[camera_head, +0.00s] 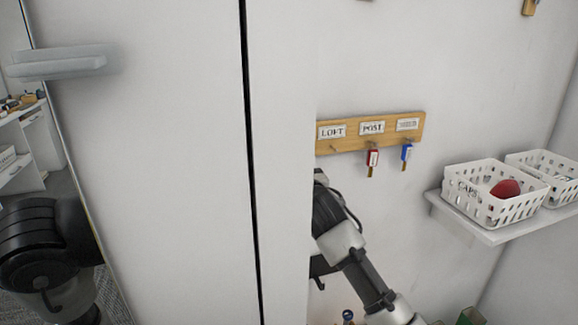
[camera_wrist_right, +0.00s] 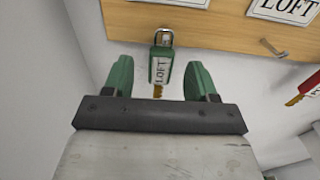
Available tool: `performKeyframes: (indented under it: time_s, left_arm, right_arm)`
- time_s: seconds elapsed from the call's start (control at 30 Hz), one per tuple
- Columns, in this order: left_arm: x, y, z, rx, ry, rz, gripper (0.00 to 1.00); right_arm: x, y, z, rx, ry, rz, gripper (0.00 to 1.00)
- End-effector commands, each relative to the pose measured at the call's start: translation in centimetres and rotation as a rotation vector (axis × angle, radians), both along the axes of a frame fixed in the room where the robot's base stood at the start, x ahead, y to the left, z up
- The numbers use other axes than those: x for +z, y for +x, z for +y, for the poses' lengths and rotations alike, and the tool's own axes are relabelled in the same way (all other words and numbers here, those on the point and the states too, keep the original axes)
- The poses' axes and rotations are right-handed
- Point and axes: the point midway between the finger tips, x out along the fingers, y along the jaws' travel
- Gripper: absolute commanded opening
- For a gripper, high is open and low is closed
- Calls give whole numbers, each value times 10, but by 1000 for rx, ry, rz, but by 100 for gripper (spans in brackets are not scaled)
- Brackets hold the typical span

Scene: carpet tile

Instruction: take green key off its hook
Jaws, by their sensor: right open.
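The green key (camera_wrist_right: 160,66) hangs from a hook on the wooden key board (camera_wrist_right: 225,26) in the right wrist view, its tag marked LOFT. My right gripper (camera_wrist_right: 160,82) is open, with one green finger on each side of the key and gaps visible on both sides. In the head view a white panel edge hides the green key and my right gripper; only my right arm shows. The key board (camera_head: 375,143) also shows there. My left gripper is not in view.
A red key (camera_head: 372,160) and a blue key (camera_head: 406,153) hang to the right on the board. The hook (camera_wrist_right: 271,47) under the LOFT label is empty. White baskets (camera_head: 487,207) stand on a wall shelf (camera_head: 490,236) at right. A tall white panel (camera_head: 150,150) fills the left.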

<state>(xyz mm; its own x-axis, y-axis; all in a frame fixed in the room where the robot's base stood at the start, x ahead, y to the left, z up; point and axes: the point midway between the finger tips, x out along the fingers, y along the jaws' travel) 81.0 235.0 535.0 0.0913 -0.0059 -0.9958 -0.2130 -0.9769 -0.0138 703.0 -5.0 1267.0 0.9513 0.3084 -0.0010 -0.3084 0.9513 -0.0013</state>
Motion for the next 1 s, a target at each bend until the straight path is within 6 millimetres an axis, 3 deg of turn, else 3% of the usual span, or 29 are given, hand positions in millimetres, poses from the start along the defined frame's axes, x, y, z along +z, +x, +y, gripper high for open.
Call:
performKeyframes:
  time_s: [0.4,0.73,1.0]
  left_arm:
    - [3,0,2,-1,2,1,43]
    - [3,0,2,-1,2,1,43]
    - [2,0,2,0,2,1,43]
  right_arm:
    - [-1,9,3,0,0,0,56]
    - [-1,9,3,0,0,0,5]
    - [0,9,3,0,0,-1,4]
